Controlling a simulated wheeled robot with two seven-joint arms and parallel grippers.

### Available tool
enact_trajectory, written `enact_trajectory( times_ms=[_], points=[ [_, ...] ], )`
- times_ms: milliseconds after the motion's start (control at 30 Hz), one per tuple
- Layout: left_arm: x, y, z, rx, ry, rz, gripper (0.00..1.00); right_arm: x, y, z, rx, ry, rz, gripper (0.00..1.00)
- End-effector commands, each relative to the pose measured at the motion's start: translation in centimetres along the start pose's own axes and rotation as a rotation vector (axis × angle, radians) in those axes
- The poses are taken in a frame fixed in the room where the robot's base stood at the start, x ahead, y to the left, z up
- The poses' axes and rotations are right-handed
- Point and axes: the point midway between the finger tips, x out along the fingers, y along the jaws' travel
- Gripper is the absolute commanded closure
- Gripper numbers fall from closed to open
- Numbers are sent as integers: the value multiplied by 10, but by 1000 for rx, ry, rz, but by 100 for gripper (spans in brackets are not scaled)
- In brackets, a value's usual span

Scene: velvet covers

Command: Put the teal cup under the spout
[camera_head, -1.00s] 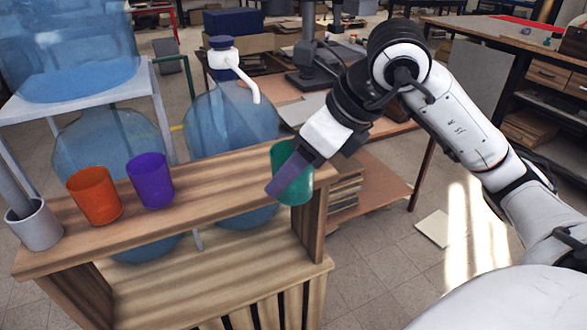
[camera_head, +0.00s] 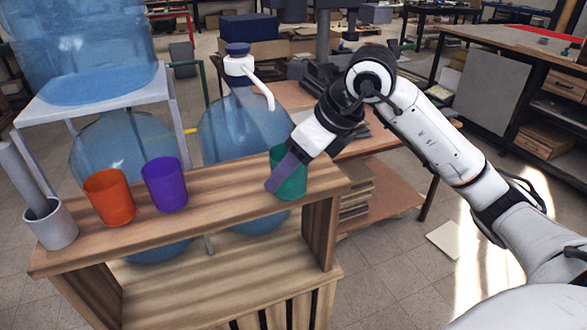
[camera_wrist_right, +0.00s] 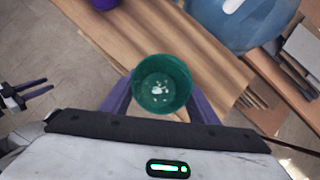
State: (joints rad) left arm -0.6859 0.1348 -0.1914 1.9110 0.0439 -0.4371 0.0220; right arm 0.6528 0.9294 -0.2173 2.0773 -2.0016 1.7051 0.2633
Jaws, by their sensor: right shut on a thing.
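The teal cup (camera_head: 293,182) is upright at the right part of the wooden shelf top; I cannot tell whether it touches the wood. My right gripper (camera_head: 283,178) is shut on it, with a purple-grey finger across its near side. In the right wrist view the cup (camera_wrist_right: 162,82) sits between both fingers, its open mouth facing the camera. The white spout (camera_head: 262,88) curves down from the pump on a blue bottle (camera_head: 230,125) behind the shelf. The cup is in front of the spout tip and to its right, not below it.
An orange cup (camera_head: 109,197), a purple cup (camera_head: 165,184) and a grey holder (camera_head: 52,224) with a rod stand along the left of the shelf (camera_head: 225,187). The shelf top between the purple and teal cups is clear. Another large blue bottle stands behind.

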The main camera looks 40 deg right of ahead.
Motion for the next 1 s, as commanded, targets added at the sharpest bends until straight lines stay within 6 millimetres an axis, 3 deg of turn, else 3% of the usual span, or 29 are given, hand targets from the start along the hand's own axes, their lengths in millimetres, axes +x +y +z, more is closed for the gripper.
enact_trajectory(
  times_ms=[1000],
  points=[
    [-11,0,-10,-1,-2,-1,69,40,-43,49,1,-3,-1,68]
  ],
)
